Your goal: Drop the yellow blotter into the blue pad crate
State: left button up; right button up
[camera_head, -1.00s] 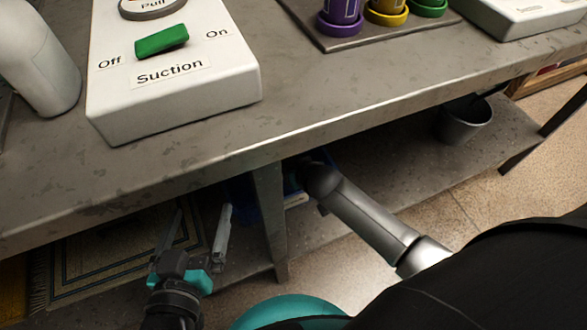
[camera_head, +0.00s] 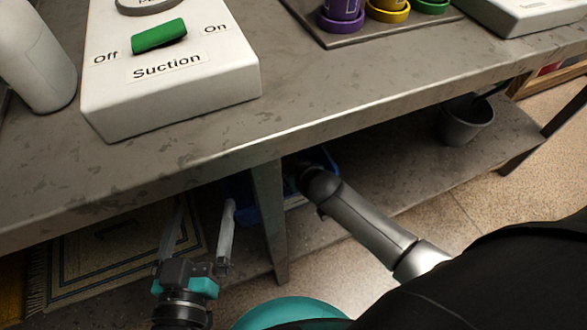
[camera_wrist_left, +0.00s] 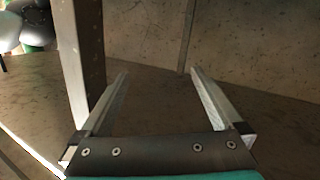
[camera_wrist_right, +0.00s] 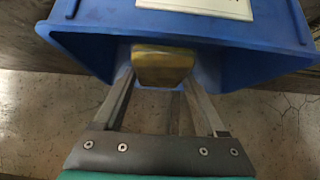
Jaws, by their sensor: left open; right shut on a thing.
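The blue pad crate (camera_wrist_right: 225,27) stands on the shelf under the bench, and its blue side with a pale label fills the top of the right wrist view. Part of it shows in the head view (camera_head: 328,160). My right gripper (camera_wrist_right: 155,85) is shut on the yellow blotter (camera_wrist_right: 162,66), a dull yellow block, at the crate's opening. In the head view the bench edge and my right arm hide that gripper. My left gripper (camera_head: 204,205) is open and empty, below the bench's front edge, left of the table leg.
A bench leg (camera_head: 268,215) stands between my two arms. A rug (camera_head: 110,255) lies under the bench at left. A grey bucket (camera_head: 466,120) stands on the lower shelf at right. A white box with a green Suction switch (camera_head: 160,36) sits on the benchtop.

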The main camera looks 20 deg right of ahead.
jog(key=o, duration=1.3)
jog(key=shift+c, duration=0.2)
jog(key=shift+r, duration=0.2)
